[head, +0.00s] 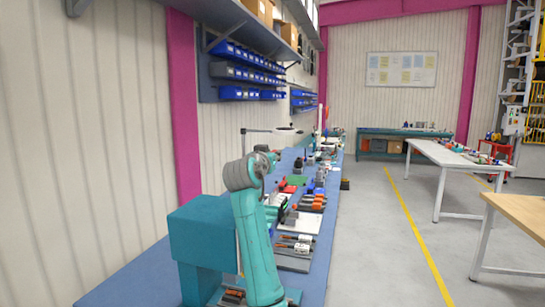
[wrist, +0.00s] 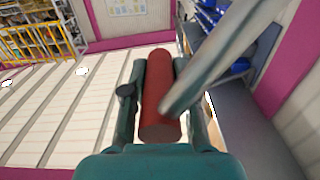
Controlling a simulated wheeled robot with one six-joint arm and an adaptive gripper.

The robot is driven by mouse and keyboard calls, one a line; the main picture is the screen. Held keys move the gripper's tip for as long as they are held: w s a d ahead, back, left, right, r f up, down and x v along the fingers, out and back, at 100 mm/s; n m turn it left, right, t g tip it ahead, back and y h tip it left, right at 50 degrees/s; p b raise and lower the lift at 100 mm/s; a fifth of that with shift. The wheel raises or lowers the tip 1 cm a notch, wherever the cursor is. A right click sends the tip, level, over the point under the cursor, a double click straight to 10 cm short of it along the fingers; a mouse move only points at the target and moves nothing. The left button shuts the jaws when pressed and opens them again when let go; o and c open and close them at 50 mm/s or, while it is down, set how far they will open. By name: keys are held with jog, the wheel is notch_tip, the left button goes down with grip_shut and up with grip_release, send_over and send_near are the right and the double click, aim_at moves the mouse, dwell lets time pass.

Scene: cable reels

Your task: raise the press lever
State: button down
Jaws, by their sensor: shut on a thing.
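In the wrist view my gripper (wrist: 160,75) is shut on a red cylindrical handle (wrist: 159,90), with one finger on each side of it. A grey bar (wrist: 222,62), apparently the press lever, runs diagonally from the upper right down to the lower part of the red handle and partly covers it. In the head view a teal block (head: 203,232), which looks like the press body, stands on the near bench beside my teal arm. My arm hides part of that area. The gripper and the red handle cannot be made out there.
The blue-topped bench (head: 130,282) runs along the left wall, with tools and several orange-handled items (head: 310,203) on it. Blue bins (head: 245,93) hang above. A white table (head: 455,158) and a wooden table (head: 525,205) stand to the right. The floor between is clear.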

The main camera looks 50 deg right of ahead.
jog(key=c, duration=0.9)
grip_release()
jog(key=v, duration=1.2)
jog(key=shift+f, duration=0.1)
